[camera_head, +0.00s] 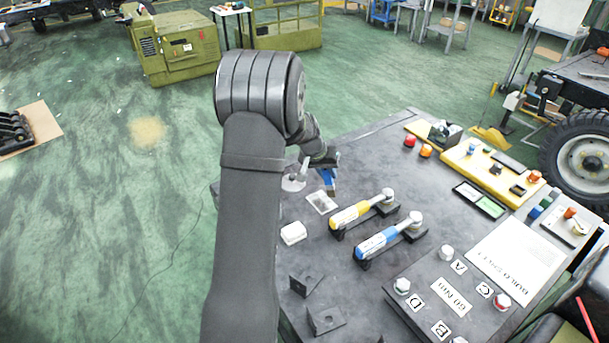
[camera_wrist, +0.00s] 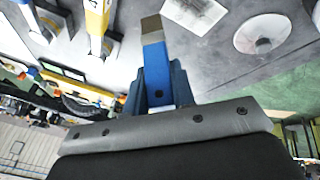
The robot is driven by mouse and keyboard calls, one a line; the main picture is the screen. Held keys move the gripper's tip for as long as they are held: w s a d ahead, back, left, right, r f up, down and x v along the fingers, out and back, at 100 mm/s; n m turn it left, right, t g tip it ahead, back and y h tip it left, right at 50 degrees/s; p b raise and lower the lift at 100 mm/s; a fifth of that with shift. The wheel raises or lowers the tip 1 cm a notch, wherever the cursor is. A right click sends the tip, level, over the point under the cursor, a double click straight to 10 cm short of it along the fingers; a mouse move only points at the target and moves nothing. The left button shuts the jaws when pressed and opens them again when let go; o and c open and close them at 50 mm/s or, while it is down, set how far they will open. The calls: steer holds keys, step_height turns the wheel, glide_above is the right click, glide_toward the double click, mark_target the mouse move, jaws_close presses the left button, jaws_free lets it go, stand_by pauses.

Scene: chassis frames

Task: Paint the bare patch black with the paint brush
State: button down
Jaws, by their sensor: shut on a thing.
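My gripper (camera_head: 326,163) is over the far left part of the dark workbench and shut on the paint brush (camera_head: 330,183). In the wrist view the brush (camera_wrist: 154,58) has a blue body and a brownish tip, and stands out between the dark blue fingers of my gripper (camera_wrist: 158,80). The bare patch (camera_head: 321,202) is a pale grey rectangle on the bench top, just in front of the brush. In the wrist view the patch (camera_wrist: 194,13) lies to the right of the brush tip. I cannot tell the gap between tip and bench.
A white round dish (camera_head: 293,183) is left of the brush; it also shows in the wrist view (camera_wrist: 262,34). A white block (camera_head: 293,233), a yellow-handled tool (camera_head: 350,216) and a blue-handled tool (camera_head: 377,241) lie nearby. Black brackets (camera_head: 326,319) stand at the front.

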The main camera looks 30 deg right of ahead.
steer(key=shift+d+f, duration=0.2)
steer(key=shift+f, duration=3.4)
steer(key=shift+w+f, duration=0.2)
steer(key=shift+f, duration=0.1)
steer(key=shift+w+f, duration=0.15)
steer(key=shift+w, duration=4.8)
steer(key=shift+a, duration=0.35)
steer(key=shift+s+a, duration=0.3)
steer(key=shift+s, duration=4.7)
steer(key=shift+s+a, duration=0.2)
steer(key=shift+w+a, duration=0.1)
steer(key=shift+a, duration=0.3)
steer(key=shift+w, duration=5.2)
step_height(320, 180, up, 8)
